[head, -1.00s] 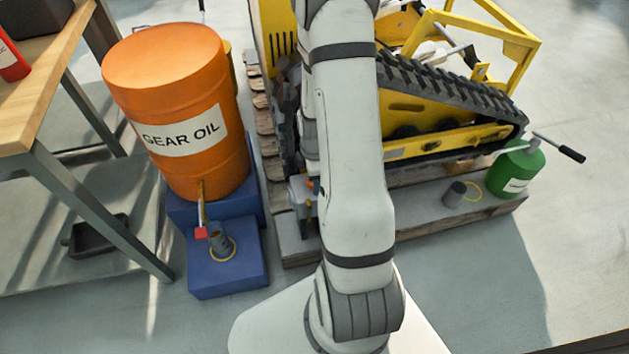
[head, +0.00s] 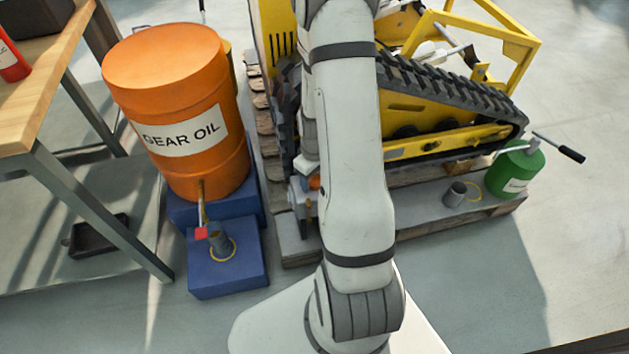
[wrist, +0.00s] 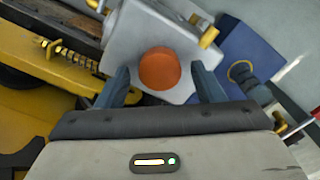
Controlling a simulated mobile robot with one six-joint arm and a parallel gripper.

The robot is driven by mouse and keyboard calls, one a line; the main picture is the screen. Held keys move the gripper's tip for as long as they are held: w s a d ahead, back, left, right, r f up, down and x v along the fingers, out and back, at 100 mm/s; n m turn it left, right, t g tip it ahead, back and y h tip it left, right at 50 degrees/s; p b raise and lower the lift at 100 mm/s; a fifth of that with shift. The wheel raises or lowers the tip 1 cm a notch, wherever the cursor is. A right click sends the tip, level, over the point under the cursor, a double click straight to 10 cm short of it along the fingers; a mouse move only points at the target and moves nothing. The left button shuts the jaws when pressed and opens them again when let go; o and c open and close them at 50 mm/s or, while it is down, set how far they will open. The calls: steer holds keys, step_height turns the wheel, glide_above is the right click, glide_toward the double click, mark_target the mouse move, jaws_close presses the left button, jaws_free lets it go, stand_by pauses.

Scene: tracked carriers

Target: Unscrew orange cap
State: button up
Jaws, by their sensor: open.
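The round orange cap (wrist: 159,69) sits on a light grey housing (wrist: 150,35) in the wrist view. My gripper (wrist: 161,73) is open, with one dark finger on each side of the cap. Small gaps show between the fingers and the cap, and I cannot tell how deep the fingers reach. In the head view, a bit of orange cap (head: 314,183) shows beside my arm, above the grey housing (head: 303,199). My arm hides most of this area there.
The yellow tracked carrier (head: 430,140) stands on a wooden pallet (head: 420,225). An orange gear oil drum (head: 175,110) stands left, with a blue block (head: 228,270) before it. A green can (head: 515,172) is at right. A workbench (head: 40,100) borders the left side.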

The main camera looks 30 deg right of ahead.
steer(key=m, duration=1.3)
steer(key=shift+m, duration=0.4)
steer(key=m, duration=0.5)
steer(key=shift+c, duration=0.4)
